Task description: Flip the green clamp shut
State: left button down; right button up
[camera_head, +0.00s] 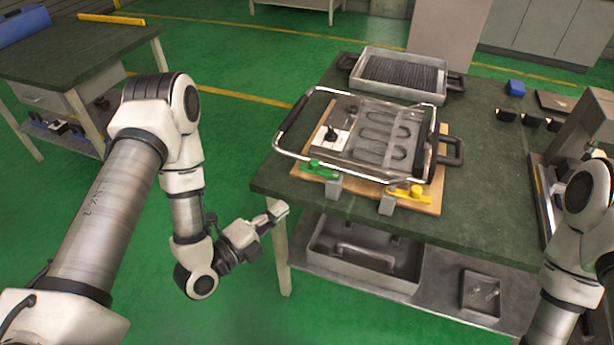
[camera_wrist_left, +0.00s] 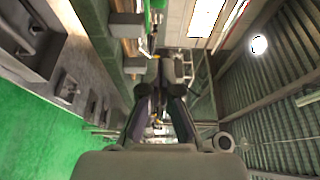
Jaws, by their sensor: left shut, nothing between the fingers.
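The green clamp (camera_head: 318,170) sits at the front left of a wooden board (camera_head: 432,205) on the dark green workbench. Its green handle lies low and points left, beside a grey block. I cannot tell from here how far its arm is closed. My left gripper (camera_head: 279,210) is shut and empty, off the bench's front left corner, below and left of the green clamp and apart from it. Its fingers show in the left wrist view (camera_wrist_left: 160,95). My right arm enters at lower right, its gripper out of view.
A heating element tray (camera_head: 385,140) with a metal loop handle lies on the board. A yellow clamp (camera_head: 408,192) is to the right of the green one. A second tray (camera_head: 400,76) stands behind. Metal bins (camera_head: 365,255) sit on the lower shelf. Open floor lies left of the bench.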

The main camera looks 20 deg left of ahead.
pick_arm(q)
jog(key=p, duration=0.2)
send_near(319, 168)
jog(key=w+d+r, duration=0.1)
jog(key=d, duration=0.3)
jog(key=w, duration=0.2)
jog(key=w+a+p, duration=0.1)
jog(key=w, duration=0.1)
jog(key=shift+a, duration=0.2)
jog(key=shift+w+a+m+g+h, duration=0.2)
jog(key=shift+m+g+h, duration=0.1)
jog(key=shift+m+h, duration=0.15)
